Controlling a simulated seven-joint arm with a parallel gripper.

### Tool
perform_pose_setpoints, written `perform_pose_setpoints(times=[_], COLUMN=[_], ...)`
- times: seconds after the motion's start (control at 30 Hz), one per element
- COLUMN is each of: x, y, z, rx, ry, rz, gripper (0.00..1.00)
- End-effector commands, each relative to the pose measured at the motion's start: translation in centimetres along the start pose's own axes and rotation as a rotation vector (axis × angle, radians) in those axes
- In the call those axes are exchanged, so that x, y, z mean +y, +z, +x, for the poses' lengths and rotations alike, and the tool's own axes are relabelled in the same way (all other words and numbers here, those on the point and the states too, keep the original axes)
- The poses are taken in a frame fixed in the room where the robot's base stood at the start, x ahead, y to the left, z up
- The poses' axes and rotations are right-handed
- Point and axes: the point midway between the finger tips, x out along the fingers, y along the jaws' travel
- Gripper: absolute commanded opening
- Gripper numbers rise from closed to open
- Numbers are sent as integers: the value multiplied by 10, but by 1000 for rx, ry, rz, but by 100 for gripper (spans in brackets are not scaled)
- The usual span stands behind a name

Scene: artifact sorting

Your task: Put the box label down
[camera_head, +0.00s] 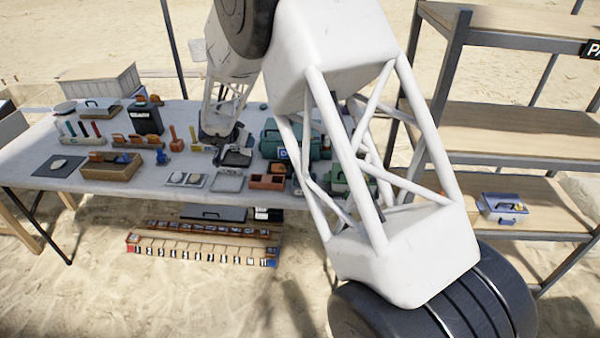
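My gripper (236,157) is low over the middle of the white table (25,160), at the end of my white lattice arm. It is small and dark here, and I cannot tell whether its fingers are open or shut, or what is between them. A small blue and white label with a letter (282,154) shows at the front of a teal case (312,148), right of my gripper. I cannot tell whether it is the task's box label. My arm hides part of the table's right side.
Tools, brushes and small trays crowd the table. A wooden tray (100,172), a brown divided tray (267,181) and a dark case (146,118) stand there. A shelf unit (500,131) is at the right, with a grey box (502,208) on it. A marked rack (200,250) lies below the table.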

Motion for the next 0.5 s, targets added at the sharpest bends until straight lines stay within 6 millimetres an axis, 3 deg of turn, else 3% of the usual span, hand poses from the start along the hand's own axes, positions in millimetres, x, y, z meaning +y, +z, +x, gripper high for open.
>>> perform_pose_setpoints(times=[0.3, 0.5], x=[90, 130], y=[-48, -68], z=[66, 92], rx=[0, 0], ry=[313, 476], rz=[312, 478], gripper=[20, 20])
